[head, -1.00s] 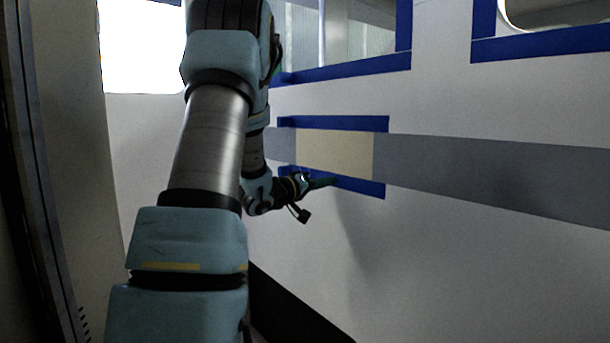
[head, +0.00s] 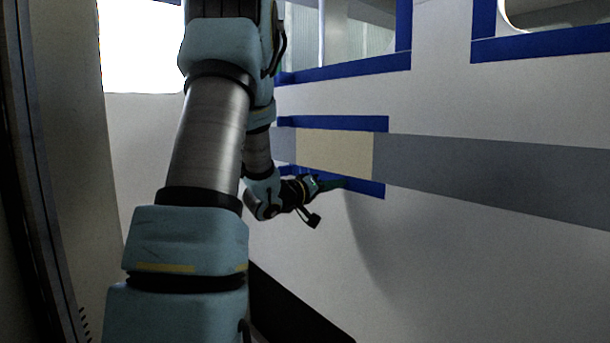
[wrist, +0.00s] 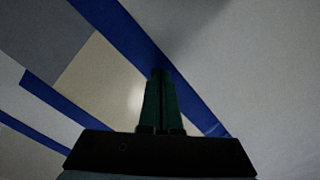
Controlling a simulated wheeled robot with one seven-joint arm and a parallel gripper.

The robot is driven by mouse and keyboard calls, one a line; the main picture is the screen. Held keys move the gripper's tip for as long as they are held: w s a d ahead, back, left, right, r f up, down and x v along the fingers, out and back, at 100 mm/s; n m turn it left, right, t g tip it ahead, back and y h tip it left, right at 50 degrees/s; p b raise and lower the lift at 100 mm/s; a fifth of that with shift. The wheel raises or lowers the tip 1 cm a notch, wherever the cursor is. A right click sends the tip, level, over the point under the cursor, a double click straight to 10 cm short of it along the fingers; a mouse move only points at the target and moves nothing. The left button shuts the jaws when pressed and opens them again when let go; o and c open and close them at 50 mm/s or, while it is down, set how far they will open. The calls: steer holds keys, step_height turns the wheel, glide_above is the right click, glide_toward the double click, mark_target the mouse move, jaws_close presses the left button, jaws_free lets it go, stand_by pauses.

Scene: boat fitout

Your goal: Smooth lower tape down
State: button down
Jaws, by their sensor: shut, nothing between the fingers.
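The lower tape (head: 367,188) is a blue strip on the white wall, along the bottom edge of a beige patch (head: 335,153) in the grey stripe. In the wrist view the lower tape (wrist: 118,30) runs diagonally behind my fingers. My gripper (head: 345,184) is at the lower tape in the head view, right of the strip's middle. In the wrist view my gripper (wrist: 160,72) is shut, its green fingers together and empty, with the tips over the tape's edge. I cannot tell if they touch it. My gripper and wrist hide part of the strip.
The upper blue tape (head: 340,123) runs above the beige patch. The grey stripe (head: 490,175) continues right. Blue tape (head: 345,72) frames the windows above. The wall (head: 470,260) below the stripe is bare.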

mark_target(360, 186)
steer(key=shift+s+d, duration=0.15)
steer(key=shift+s+d, duration=0.75)
steer(key=shift+s, duration=0.05)
steer(key=shift+s+a, duration=0.1)
steer(key=shift+a, duration=0.1)
steer(key=shift+s+d, duration=1.15)
